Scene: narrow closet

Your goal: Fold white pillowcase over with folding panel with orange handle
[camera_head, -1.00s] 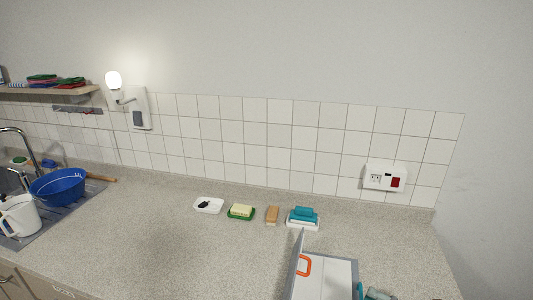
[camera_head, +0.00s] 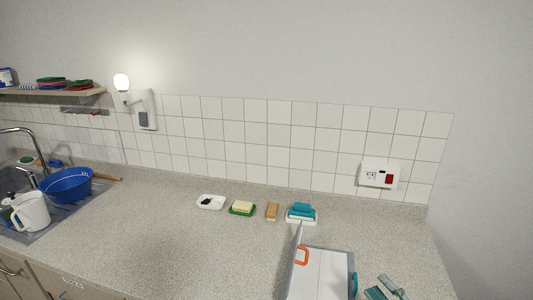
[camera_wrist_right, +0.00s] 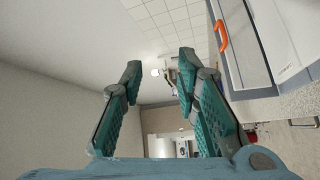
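The folding board (camera_head: 350,262) lies on the counter at the lower right of the head view. Its left panel (camera_head: 296,258) stands up steeply, with an orange handle (camera_head: 302,257) on it. The handle also shows in the right wrist view (camera_wrist_right: 223,36). A flat white surface on the board (camera_head: 325,270) looks like the white pillowcase; its outline is hard to tell from the board. My right gripper (camera_head: 387,289) is open and empty, right of the board; its spread teal fingers (camera_wrist_right: 160,70) show in the wrist view. My left gripper is out of view.
Behind the board stand a white dish with a teal sponge (camera_head: 302,210), a brush (camera_head: 272,211), a green dish (camera_head: 243,209) and a white dish (camera_head: 210,202). The counter's left middle is clear.

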